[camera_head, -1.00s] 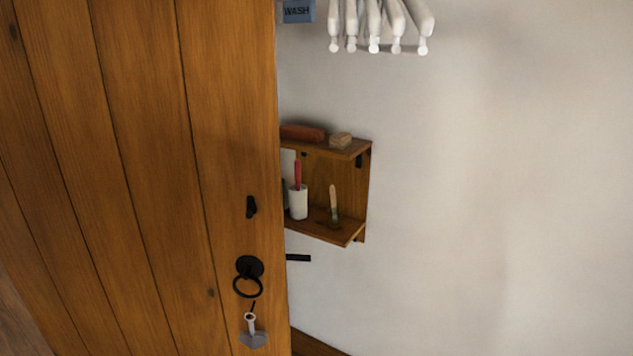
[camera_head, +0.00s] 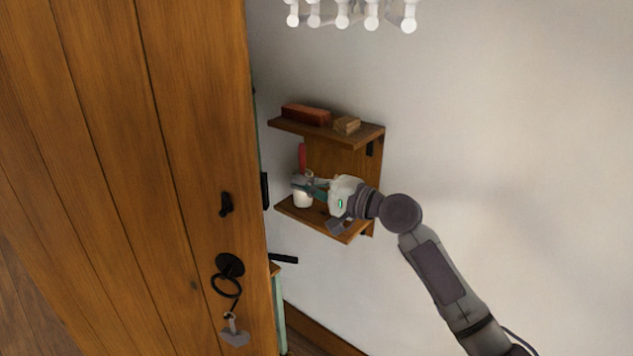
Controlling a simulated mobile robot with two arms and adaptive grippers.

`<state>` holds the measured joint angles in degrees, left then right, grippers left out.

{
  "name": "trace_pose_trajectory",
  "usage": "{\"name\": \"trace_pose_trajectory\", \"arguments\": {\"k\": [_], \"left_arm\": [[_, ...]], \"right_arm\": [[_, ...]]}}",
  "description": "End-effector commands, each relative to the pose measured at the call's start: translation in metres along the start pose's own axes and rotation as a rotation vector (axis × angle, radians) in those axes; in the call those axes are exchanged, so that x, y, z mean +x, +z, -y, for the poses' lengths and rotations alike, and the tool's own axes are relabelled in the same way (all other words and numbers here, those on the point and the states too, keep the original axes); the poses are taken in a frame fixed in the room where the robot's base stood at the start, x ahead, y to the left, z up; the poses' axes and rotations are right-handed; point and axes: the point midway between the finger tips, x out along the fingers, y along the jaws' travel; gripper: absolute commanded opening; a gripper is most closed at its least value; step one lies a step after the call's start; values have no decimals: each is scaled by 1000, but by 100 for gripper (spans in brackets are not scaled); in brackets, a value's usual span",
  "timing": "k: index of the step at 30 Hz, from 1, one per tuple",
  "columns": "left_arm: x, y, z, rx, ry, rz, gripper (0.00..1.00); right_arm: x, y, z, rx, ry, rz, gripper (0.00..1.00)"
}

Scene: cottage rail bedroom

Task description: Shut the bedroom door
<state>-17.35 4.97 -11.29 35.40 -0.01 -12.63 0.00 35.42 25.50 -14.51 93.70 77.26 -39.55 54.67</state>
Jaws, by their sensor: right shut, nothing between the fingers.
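The wooden plank door (camera_head: 110,150) fills the left of the head view and stands open, its free edge toward the middle. It carries a black ring handle (camera_head: 227,283), a small black fitting (camera_head: 226,204) above it, and a key with a grey heart-shaped tag (camera_head: 234,336) below. A black latch bar (camera_head: 284,258) juts from the door's edge. My right gripper (camera_head: 304,184) is right of the door edge, in front of the wall shelf, apart from the door. It is shut and empty. My left gripper is out of view.
A two-tier wooden wall shelf (camera_head: 285,126) holds a reddish block (camera_head: 306,115), a small tan block (camera_head: 347,125) and a white cup (camera_head: 302,199). White pegs (camera_head: 342,18) hang at the top. The white wall at right is otherwise bare.

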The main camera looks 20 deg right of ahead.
Motion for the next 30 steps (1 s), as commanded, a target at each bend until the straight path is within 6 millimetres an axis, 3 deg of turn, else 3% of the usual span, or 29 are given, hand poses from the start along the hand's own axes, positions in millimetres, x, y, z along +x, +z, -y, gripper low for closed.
{"name": "trace_pose_trajectory", "arguments": {"k": [8,18,30], "left_arm": [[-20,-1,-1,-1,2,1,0],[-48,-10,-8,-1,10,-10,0],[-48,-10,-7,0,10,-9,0]], "right_arm": [[53,0,3,2,0,-1,0],[41,34,1,-1,3,-2,0],[39,38,-1,-1,1,-2,0]]}}
